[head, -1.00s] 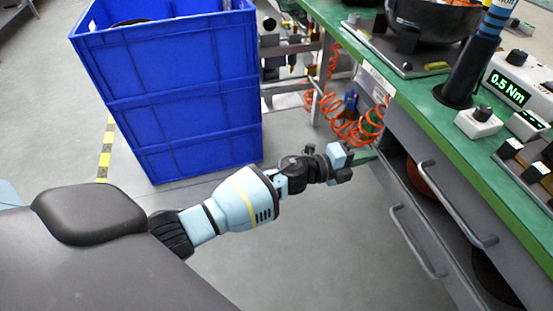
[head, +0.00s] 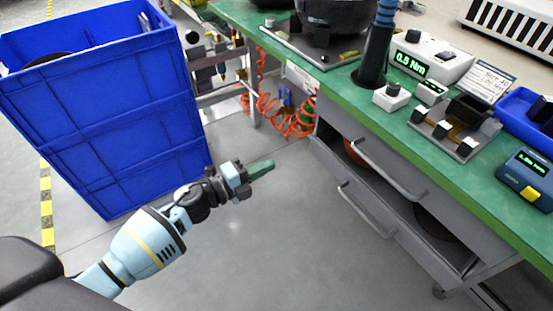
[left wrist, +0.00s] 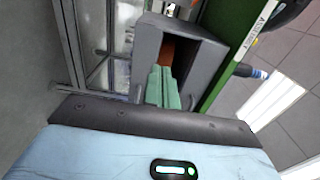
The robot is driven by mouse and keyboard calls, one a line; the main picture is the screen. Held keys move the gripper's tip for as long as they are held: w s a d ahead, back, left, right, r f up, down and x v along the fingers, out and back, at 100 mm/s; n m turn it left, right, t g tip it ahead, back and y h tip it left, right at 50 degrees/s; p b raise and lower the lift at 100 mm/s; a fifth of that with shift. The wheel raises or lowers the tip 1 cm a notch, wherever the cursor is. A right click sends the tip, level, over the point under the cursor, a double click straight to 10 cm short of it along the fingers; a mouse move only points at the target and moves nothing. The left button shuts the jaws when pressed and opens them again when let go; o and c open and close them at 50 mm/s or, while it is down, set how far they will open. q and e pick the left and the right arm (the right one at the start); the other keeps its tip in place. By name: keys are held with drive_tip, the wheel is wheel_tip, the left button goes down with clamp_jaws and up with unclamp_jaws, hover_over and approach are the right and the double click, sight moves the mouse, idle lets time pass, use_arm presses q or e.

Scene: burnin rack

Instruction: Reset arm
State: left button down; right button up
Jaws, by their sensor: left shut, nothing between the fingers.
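My left arm comes in from the lower left in the head view. Its gripper (head: 262,168) is shut and empty, held over the open grey floor between the blue crates and the workbench. In the left wrist view its two green fingers (left wrist: 163,88) lie together, pointing toward an open grey drawer (left wrist: 190,45) under the bench. The gripper appears apart from the drawers in the head view. My right gripper is in neither view.
Stacked blue crates (head: 100,110) stand at left. The green-topped workbench (head: 345,92) runs along the right, with a torque display (head: 430,58) and other fixtures. Drawers with handles (head: 390,165) stick out below it. Orange coiled hoses (head: 290,122) hang behind.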

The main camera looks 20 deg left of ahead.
use_arm(q)
drive_tip(key=shift+s+a, duration=0.15)
drive_tip(key=shift+s, duration=0.05)
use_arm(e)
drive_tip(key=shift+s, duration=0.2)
